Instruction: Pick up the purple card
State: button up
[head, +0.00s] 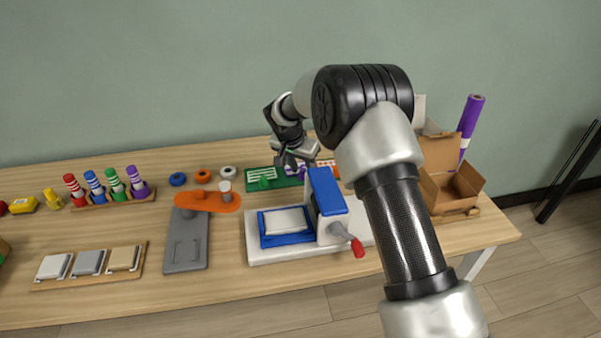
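A small purple-and-white patch (303,168), which looks like the purple card, shows at the back of the table just beside my gripper's fingers. Most of it is hidden by my gripper and the blue press. My gripper (289,165) points down at the back middle of the table, right over or beside that patch. Its fingers are small and partly covered here, so I cannot tell whether they are open, shut or touching the card.
A green board with white stripes (258,184) lies left of my gripper. A blue-and-white press with a red handle (330,195) stands in front. An orange-topped grey device (186,250), striped bottles (96,190) and pads (88,280) are left. An open cardboard box (452,200) is right.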

grip_shut()
